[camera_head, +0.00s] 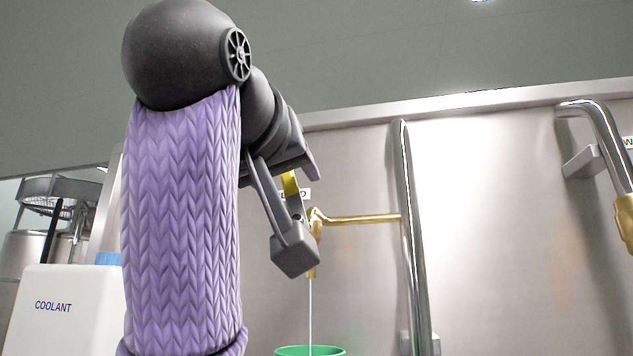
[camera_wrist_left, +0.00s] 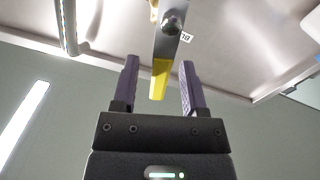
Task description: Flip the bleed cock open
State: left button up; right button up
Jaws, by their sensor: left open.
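The bleed cock (camera_head: 315,219) is a brass valve on a thin brass pipe in front of the steel vat. Its lever (camera_head: 290,184) has a yellow end and rises from the cock, partly hidden by my left arm. In the left wrist view the yellow lever end (camera_wrist_left: 160,78) lies between the two purple fingers of my left gripper (camera_wrist_left: 159,64), with gaps on both sides. The left gripper is open; in the head view (camera_head: 300,168) it is mostly hidden behind its own wrist. A thin pale stream (camera_head: 310,312) falls from the cock's spout. My right gripper is out of view.
A green bucket (camera_head: 310,350) stands under the stream. A steel pipe (camera_head: 408,230) rises to the right of the cock, and another bent pipe (camera_head: 600,125) is at far right. A white coolant container (camera_head: 60,325) stands at left. A partly hidden label is behind the lever.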

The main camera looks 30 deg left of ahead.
pick_arm(q)
jog(key=shift+w, duration=0.2)
jog(key=c, duration=0.4)
grip_shut()
dwell(0.7)
